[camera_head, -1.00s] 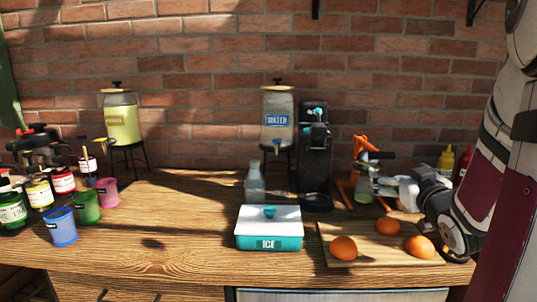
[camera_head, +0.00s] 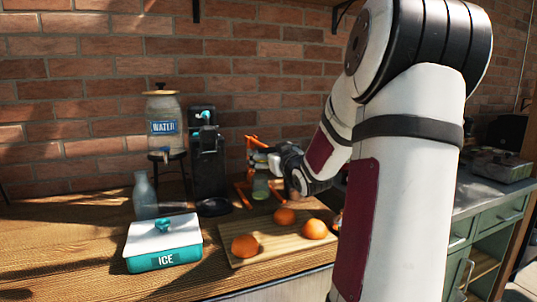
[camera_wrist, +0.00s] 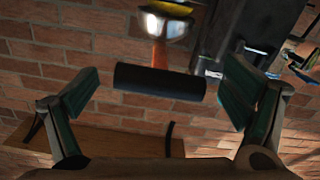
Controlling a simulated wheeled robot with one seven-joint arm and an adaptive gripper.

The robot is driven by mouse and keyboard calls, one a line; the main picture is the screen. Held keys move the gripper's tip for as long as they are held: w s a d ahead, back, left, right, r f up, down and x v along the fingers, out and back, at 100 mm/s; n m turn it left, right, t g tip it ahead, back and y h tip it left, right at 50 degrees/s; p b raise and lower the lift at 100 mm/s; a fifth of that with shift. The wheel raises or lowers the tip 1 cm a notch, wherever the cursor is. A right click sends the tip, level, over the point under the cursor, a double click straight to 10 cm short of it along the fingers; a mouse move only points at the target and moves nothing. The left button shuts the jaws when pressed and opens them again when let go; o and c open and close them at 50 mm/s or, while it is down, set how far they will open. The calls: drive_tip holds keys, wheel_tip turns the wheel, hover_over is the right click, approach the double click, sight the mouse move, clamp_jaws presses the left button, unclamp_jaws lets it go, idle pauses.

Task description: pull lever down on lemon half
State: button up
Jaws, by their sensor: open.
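The orange juicer press (camera_head: 242,196) stands near the wall, behind the cutting board, with a clear glass (camera_head: 261,188) at it. My gripper (camera_head: 268,160) is at the upper part of the press, and my arm hides its right side. In the wrist view, my gripper (camera_wrist: 163,95) is open. The lever's black cylindrical handle (camera_wrist: 158,82), on an orange bar, lies crosswise between the two fingers, with visible gaps on both sides.
A dark machine (camera_head: 207,165) stands left of the press, with a water dispenser (camera_head: 163,130) and a bottle (camera_head: 145,195) further left. The cutting board (camera_head: 255,258) holds several oranges (camera_head: 245,246). A teal ice box (camera_head: 163,245) sits front left.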

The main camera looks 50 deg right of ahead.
drive_tip(key=shift+w+d, duration=0.2)
drive_tip(key=shift+w, duration=0.2)
